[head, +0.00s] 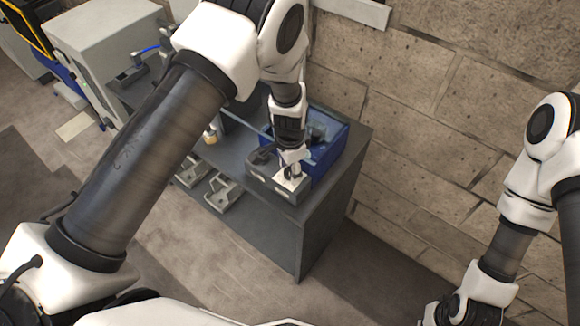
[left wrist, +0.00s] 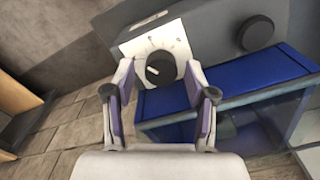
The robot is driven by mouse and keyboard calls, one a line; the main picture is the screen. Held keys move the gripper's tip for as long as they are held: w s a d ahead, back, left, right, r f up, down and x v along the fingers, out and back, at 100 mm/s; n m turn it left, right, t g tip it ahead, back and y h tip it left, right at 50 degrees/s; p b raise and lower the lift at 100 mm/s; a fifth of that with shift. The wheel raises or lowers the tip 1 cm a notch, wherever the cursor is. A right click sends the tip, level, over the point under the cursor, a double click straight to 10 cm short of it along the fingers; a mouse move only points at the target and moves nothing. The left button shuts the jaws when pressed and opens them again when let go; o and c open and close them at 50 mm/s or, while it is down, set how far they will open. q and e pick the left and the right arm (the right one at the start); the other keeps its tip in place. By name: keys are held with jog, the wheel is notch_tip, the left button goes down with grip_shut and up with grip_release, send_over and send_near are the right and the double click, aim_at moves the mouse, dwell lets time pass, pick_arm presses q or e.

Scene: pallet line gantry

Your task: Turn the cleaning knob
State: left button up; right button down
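The round black knob (left wrist: 160,68) sits on a white dial plate (left wrist: 139,44) with small marks, on the face of a grey device (left wrist: 205,32). My left gripper (left wrist: 160,76) is open, its two purple-padded fingers on either side of the knob, with visible gaps; I cannot tell whether the fingertips reach its depth. In the head view the grey device (head: 264,187) stands on the dark cabinet, and my left gripper (head: 294,156) is just above its white plate (head: 291,183). The knob is hard to make out there. My right gripper (head: 447,310) is at the bottom edge, its fingers unclear.
A second dark round knob (left wrist: 256,33) is on the same device. A blue bin (head: 327,158) stands right behind the device on the dark cabinet (head: 318,222). Metal brackets (head: 222,193) lie to the left. A brick wall (head: 440,120) rises close behind the cabinet.

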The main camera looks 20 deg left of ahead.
pick_arm(q)
grip_shut()
jog(key=shift+n, duration=0.3)
jog(key=n+b, duration=0.1)
jog(key=n, duration=0.3)
jog(key=shift+f, duration=0.1)
jog(key=n+b, duration=0.1)
jog(key=n, duration=0.3)
jog(key=shift+n, duration=0.4)
jog(key=n+b, duration=0.1)
jog(key=n, duration=0.3)
jog(key=shift+n+b, duration=0.5)
jog(key=shift+n, duration=1.7)
